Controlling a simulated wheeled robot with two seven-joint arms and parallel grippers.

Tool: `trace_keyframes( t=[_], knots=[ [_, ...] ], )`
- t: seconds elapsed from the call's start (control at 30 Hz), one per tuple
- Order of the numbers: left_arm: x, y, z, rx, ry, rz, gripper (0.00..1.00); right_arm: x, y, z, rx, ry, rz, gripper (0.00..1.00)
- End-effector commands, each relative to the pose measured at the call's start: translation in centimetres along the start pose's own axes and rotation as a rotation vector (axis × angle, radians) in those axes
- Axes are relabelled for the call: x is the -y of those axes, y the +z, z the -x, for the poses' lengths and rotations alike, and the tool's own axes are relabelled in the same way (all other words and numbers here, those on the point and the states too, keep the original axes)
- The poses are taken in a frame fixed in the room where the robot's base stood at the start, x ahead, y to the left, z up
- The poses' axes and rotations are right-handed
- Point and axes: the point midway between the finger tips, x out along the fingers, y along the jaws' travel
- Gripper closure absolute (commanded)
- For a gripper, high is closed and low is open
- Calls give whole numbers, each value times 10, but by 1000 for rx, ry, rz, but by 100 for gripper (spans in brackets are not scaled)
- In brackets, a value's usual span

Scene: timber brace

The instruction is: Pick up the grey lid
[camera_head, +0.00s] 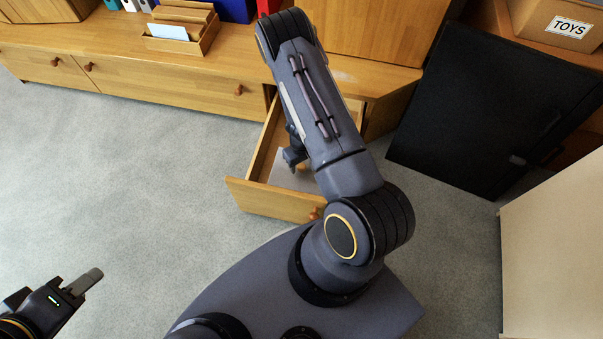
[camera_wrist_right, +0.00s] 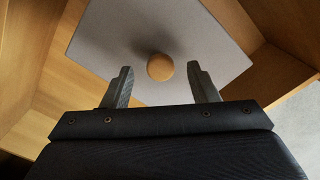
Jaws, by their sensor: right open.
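The grey lid (camera_wrist_right: 160,45) lies inside the open wooden drawer (camera_head: 272,202). It has a round wooden knob (camera_wrist_right: 160,67). In the head view only part of the lid (camera_head: 290,177) shows, with my right arm over it. My right gripper (camera_wrist_right: 160,85) is open and empty over the lid, with one finger to each side of the knob, apart from it. In the head view the right gripper is mostly hidden behind my arm. My left gripper (camera_head: 88,283) is at the lower left over the carpet, far from the drawer; its finger gap cannot be made out.
The drawer's wooden walls (camera_wrist_right: 52,75) stand close around the lid. A wooden cabinet (camera_head: 150,80) runs along the back with a letter tray (camera_head: 183,35) on top. A black panel (camera_head: 490,110) stands at the right. A TOYS box (camera_head: 555,22) is behind it. The left carpet is clear.

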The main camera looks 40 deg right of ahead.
Motion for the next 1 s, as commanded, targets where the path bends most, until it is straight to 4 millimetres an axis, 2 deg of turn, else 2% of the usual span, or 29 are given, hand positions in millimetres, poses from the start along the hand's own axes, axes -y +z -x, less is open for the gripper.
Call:
trace_keyframes(
  t=[0.03,0.1,0.37,0.77,1.0],
  knots=[
    [2,2,-5,0,0,0,64,0,0,-10,1,-1,1,46],
    [3,3,-6,0,0,0,64,0,0,-15,0,-1,-1,46],
    [3,3,-6,0,0,0,64,0,0,-16,0,-1,1,46],
    [3,3,-6,0,0,0,64,1,0,-15,0,-1,0,96],
    [2,2,-5,0,0,0,64,1,0,-13,-1,-1,0,96]
  ],
)
